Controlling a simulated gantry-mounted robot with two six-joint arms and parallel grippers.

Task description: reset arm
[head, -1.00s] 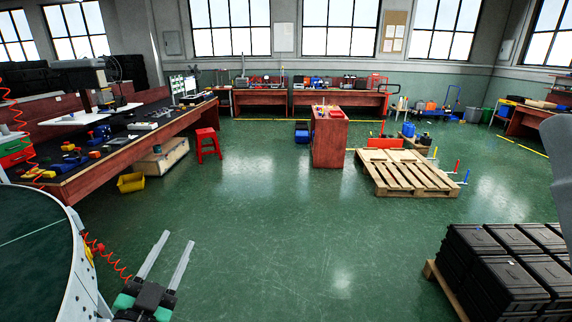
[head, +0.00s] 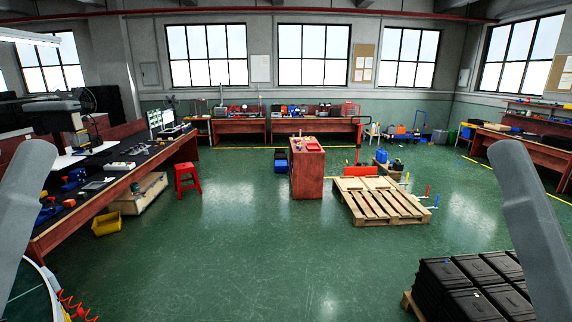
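My two grey arms show at the left and right edges of the head view. Neither gripper is in the frame, so what they hold cannot be seen. The curved conveyor (head: 40,284) shows only as a light rim at the lower left corner.
A long workbench (head: 110,192) with tools stands at the left, with a red stool (head: 187,182) and yellow bin (head: 106,222) near it. A red cabinet (head: 307,175) and wooden pallet (head: 378,204) stand mid-room. Black crates (head: 455,288) sit lower right. The green floor between is clear.

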